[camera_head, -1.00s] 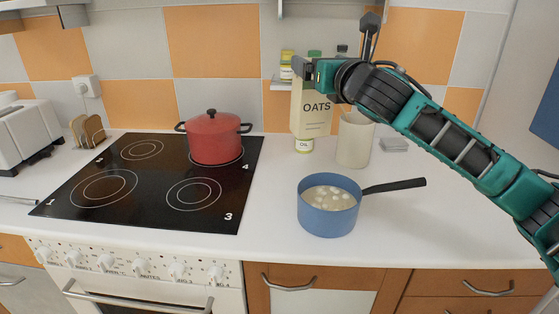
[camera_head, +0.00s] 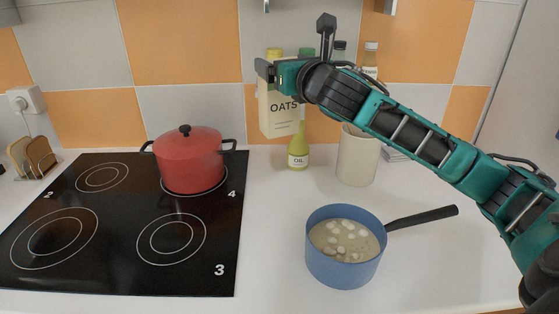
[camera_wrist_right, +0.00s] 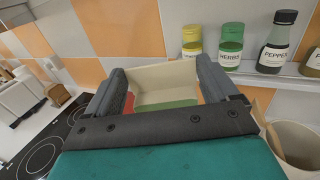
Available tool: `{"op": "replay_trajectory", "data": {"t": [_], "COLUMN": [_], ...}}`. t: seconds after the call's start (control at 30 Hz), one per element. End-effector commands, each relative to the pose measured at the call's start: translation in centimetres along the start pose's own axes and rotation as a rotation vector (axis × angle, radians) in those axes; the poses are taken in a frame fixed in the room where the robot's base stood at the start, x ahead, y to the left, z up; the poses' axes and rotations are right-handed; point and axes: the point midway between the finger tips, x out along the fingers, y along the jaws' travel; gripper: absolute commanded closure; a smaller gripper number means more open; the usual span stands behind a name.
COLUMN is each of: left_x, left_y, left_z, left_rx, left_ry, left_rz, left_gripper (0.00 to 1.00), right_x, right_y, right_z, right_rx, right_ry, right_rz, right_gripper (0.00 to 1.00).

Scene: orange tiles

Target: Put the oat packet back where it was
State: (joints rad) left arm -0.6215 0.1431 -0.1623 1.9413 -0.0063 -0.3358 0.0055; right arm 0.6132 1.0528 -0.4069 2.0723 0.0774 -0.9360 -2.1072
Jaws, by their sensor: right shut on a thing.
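The oat packet (camera_head: 279,117) is a cream carton marked OATS. It is upright, held above the back of the counter in front of the tiled wall, left of and partly in front of the oil bottle (camera_head: 298,157). My right gripper (camera_head: 268,72) is shut on its upper part. In the wrist view the packet's open cream top (camera_wrist_right: 165,75) sits between the two dark fingers of the right gripper (camera_wrist_right: 165,88). My left gripper is not in view.
A wall shelf (camera_wrist_right: 280,76) holds several jars, including herbs (camera_wrist_right: 230,45) and pepper (camera_wrist_right: 275,45). A cream container (camera_head: 356,160) stands right of the oil bottle. A red pot (camera_head: 190,162) is on the hob, and a blue saucepan (camera_head: 343,265) stands on the counter.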

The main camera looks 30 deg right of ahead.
Motion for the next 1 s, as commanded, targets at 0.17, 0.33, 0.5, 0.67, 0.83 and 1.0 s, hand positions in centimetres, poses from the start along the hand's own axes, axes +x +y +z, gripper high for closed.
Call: {"op": "replay_trajectory", "data": {"t": [0.17, 0.33, 0.5, 0.67, 0.83, 1.0], "left_x": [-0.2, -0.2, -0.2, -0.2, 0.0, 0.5], "left_y": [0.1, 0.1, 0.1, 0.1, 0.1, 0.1], "left_z": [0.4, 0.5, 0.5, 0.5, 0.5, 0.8], "left_rx": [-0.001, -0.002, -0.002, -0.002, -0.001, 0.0], "left_ry": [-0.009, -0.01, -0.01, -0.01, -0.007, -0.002], "left_rz": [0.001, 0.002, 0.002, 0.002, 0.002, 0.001], "left_gripper": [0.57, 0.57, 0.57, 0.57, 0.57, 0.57], "right_x": [-0.1, -0.1, -0.1, 0.0, -0.1, 0.0], "right_y": [0.1, 0.0, 0.0, 0.0, 0.0, 0.0], "right_z": [-4.4, -8.8, -12.3, -13.6, -15.2, -17.6], "right_rx": [0.002, 0.005, 0.004, 0.002, 0.002, 0.002], "right_ry": [0.006, 0.006, 0.003, -0.003, 0.001, -0.001], "right_rz": [0.002, 0.001, 0.0, 0.001, 0.001, 0.0], "right_gripper": [0.78, 0.78, 0.78, 0.78, 0.78, 0.78]}}
